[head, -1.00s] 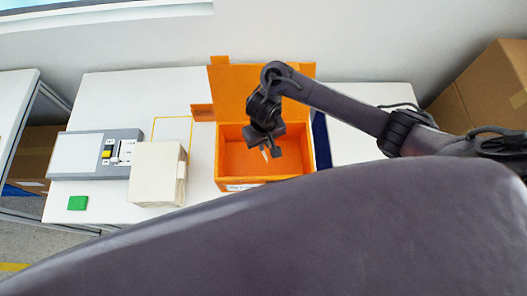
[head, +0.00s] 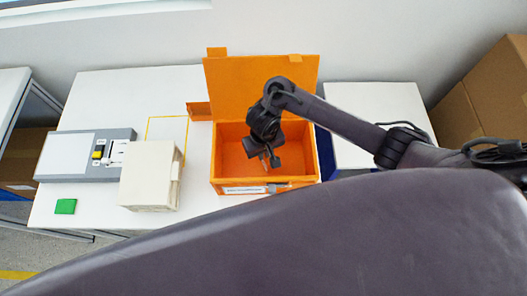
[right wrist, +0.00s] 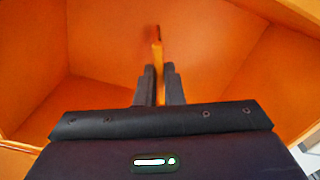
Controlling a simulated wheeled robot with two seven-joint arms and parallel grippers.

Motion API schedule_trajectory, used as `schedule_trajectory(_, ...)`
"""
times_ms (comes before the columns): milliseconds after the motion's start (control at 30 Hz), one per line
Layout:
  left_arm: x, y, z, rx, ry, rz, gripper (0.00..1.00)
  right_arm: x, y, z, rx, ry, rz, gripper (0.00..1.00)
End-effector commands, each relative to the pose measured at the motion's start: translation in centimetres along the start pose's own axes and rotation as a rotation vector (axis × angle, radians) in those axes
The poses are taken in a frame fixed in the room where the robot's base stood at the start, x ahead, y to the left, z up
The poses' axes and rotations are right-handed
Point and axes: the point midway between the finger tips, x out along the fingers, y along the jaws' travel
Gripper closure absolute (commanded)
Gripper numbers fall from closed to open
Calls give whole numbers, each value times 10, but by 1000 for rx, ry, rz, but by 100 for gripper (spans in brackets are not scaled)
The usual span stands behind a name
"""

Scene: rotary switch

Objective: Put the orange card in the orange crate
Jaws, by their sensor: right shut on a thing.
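The orange crate (head: 231,173) stands on the white table with its lid (head: 240,85) raised at the back. My right gripper (head: 270,162) reaches over the crate's opening in the head view. In the right wrist view its fingers (right wrist: 158,90) are shut on a thin orange piece, the orange card (right wrist: 157,56), seen edge-on and hard to tell from the orange walls. Orange crate walls (right wrist: 100,45) surround the fingers in that view. In the head view the card is mostly hidden by the gripper. My left gripper is not in view.
A cream box (head: 150,178) stands left of the crate, beside a yellow-outlined square (head: 166,118). A grey panel with a switch (head: 75,157) and a green card (head: 65,206) are farther left. Cardboard boxes (head: 495,95) stand at the right.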

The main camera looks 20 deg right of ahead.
Motion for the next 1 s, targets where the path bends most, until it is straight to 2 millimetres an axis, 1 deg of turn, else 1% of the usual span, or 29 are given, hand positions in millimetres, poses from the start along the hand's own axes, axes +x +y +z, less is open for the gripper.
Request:
schedule_trajectory(33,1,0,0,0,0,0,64,2,0,1,-1,-2,0,100)
schedule_trajectory(67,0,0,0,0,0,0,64,2,0,0,-1,-1,0,89)
schedule_trajectory(200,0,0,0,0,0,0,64,2,0,0,-1,-1,0,71)
schedule_trajectory(467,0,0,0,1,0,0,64,1,0,0,0,0,0,70)
schedule_trajectory(567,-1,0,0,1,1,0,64,-3,0,0,0,1,-1,70)
schedule_trajectory(667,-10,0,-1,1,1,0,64,-17,0,-1,-1,2,-1,70)
schedule_trajectory(733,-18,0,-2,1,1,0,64,-32,0,-1,-2,2,0,70)
schedule_trajectory(1000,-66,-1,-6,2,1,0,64,-86,1,-1,-1,2,3,70)
